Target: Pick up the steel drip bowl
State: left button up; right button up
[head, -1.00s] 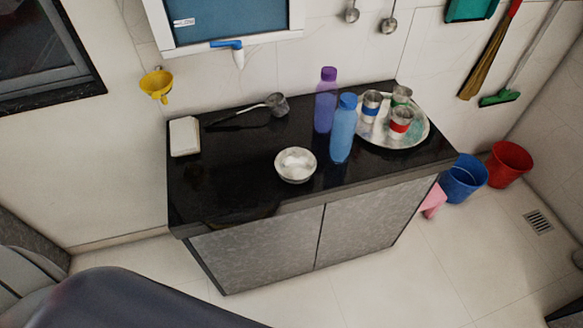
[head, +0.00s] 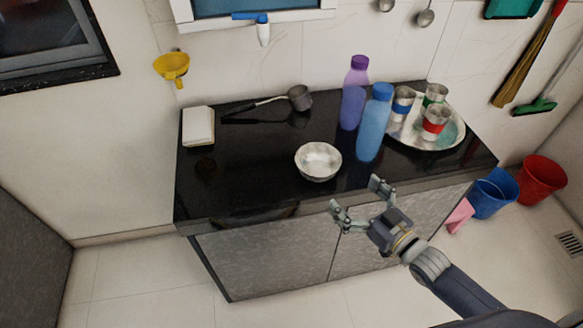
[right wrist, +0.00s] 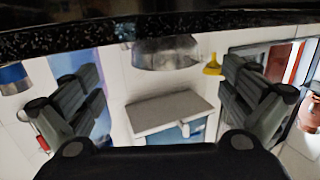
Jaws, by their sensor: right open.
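The steel drip bowl (head: 318,162) stands upright on the black counter (head: 245,180), near its front edge, in the head view. It looks empty and shiny inside. My right gripper (head: 357,196) is open and empty, just in front of the counter's front edge and to the right of the bowl. The picture in the right wrist view is upside down; there the bowl (right wrist: 165,54) shows below the dark counter edge, between and beyond the two spread fingers. The fingers do not touch it. My left gripper is not in view.
A blue bottle (head: 374,125) and a purple bottle (head: 353,95) stand behind and right of the bowl. A tray (head: 455,135) with several steel cups is farther right. A ladle (head: 298,98) and white box (head: 198,127) lie behind. The counter's front left is clear.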

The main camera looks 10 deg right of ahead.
aim_at(331, 176)
jog(key=x, duration=0.4)
jog(key=shift+w+a+r, duration=0.35)
jog(key=shift+r, duration=0.05)
jog(key=shift+f+p+x, duration=0.15)
jog(key=shift+p+x, duration=0.1)
jog(key=shift+x, duration=1.3)
jog(key=shift+f+p+x, duration=0.2)
jog(key=shift+p+x, duration=0.05)
jog(key=shift+x, duration=1.35)
jog(key=shift+s+a, duration=0.1)
jog(key=shift+s, duration=0.05)
jog(key=c, duration=0.7)
